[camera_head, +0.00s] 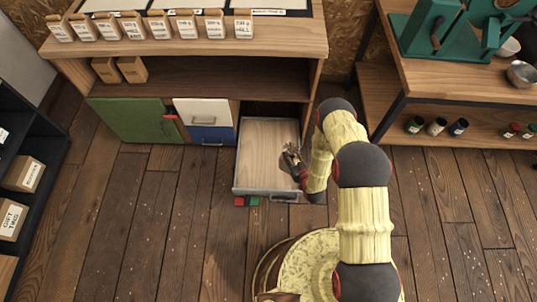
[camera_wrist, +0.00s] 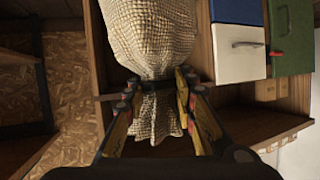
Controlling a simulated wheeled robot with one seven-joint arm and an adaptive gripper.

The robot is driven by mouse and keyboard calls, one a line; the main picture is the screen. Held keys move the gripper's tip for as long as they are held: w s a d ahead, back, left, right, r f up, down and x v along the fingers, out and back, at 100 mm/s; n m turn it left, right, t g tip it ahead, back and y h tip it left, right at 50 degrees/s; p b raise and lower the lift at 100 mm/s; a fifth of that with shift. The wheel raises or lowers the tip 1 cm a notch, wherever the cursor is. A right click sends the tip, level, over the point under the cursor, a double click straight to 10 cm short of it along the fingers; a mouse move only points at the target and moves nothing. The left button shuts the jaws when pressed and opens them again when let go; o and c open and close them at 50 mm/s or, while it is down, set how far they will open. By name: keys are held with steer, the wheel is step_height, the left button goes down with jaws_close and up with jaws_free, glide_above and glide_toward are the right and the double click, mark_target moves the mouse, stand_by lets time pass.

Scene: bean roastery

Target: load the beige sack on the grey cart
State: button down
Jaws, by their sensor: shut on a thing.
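A beige woven sack (camera_wrist: 155,35) fills the top middle of the wrist view. My gripper (camera_wrist: 156,88) is shut on its gathered neck, with a finger on each side and the loose cloth end hanging out between them. In the head view my gripper (camera_head: 294,160) is over the right side of an open drawer, and I cannot make out the sack there. I see no grey cart in either view.
The open drawer (camera_head: 262,133) has a wooden bottom, looks empty and juts from the counter (camera_head: 200,75). A green door (camera_head: 130,120) stands left. Shelves (camera_head: 440,70) are right, a dark rack (camera_head: 35,150) far left. Floor (camera_head: 150,220) is clear front left.

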steer(key=shift+y, duration=0.3)
steer(key=f, duration=0.1)
steer(key=s+a+f, duration=0.1)
steer(key=f, duration=0.1)
steer(key=s+f, duration=0.1)
steer(key=shift+a+f, duration=0.15)
steer(key=shift+f, duration=0.2)
steer(key=w+a+f+b, duration=0.7)
steer(key=w+a+f, duration=0.2)
steer(key=f, duration=0.4)
steer(key=shift+w+a+b, duration=0.3)
steer(key=shift+w+b, duration=0.1)
steer(key=shift+w, duration=0.2)
steer(key=shift+f, duration=0.15)
steer(key=c, duration=1.5)
jaws_free()
steer(key=shift+s+f, duration=0.1)
steer(key=shift+s, duration=0.05)
steer(key=shift+o, duration=0.2)
